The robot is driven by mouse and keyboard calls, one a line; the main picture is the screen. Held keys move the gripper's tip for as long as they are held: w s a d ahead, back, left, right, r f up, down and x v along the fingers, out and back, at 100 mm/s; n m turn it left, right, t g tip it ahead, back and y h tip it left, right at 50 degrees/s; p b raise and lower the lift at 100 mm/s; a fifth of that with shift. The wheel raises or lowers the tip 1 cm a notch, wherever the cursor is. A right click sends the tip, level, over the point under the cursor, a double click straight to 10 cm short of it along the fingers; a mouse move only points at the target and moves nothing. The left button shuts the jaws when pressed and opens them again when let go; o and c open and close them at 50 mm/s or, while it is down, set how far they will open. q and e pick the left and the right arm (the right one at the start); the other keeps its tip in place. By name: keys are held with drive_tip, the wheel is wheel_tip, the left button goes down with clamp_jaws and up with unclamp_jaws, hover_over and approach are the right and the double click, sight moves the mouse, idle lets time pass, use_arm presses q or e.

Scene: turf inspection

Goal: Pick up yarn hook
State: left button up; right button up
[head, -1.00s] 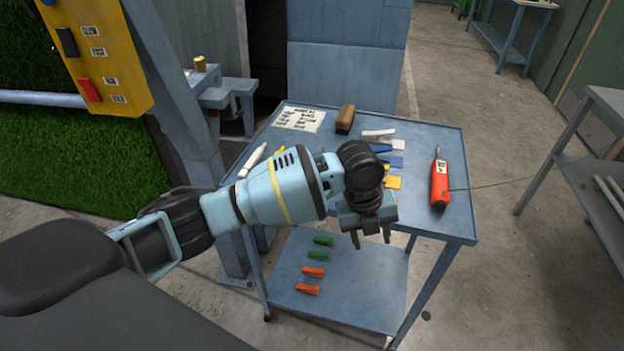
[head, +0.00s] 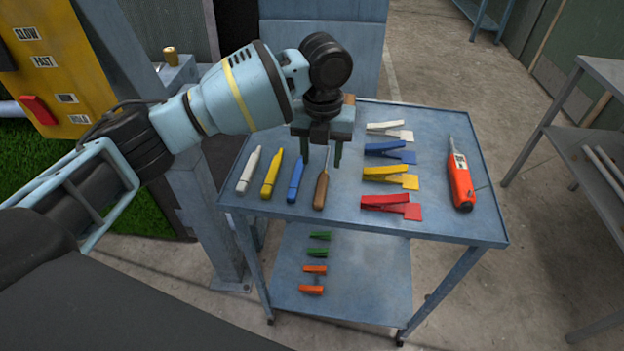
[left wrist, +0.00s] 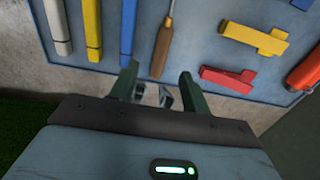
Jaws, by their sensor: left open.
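The yarn hook (head: 321,188), with a brown wooden handle and a thin metal shaft, lies on the blue table top, right of the blue pen-like tool. In the left wrist view, the hook (left wrist: 164,45) lies ahead, its handle end close to the gap between the fingertips in the picture. My left gripper (head: 322,158) points down above the table, open and empty, and covers the hook's far end in the head view. Its green fingers also show in the left wrist view (left wrist: 158,76). I see no contact with the hook. My right gripper is out of view.
White (head: 248,171), yellow (head: 271,174) and blue (head: 296,178) tools lie left of the hook. Several coloured clips, including a red one (head: 391,206), lie to its right. An orange device (head: 461,182) lies farther right. Green and orange clips rest on the lower shelf (head: 365,290).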

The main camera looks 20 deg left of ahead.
sight(322, 186)
use_arm(q)
drive_tip(key=shift+d, duration=0.1)
drive_tip(key=shift+f, duration=3.85)
clamp_jaws()
drive_tip(key=shift+r, duration=0.1)
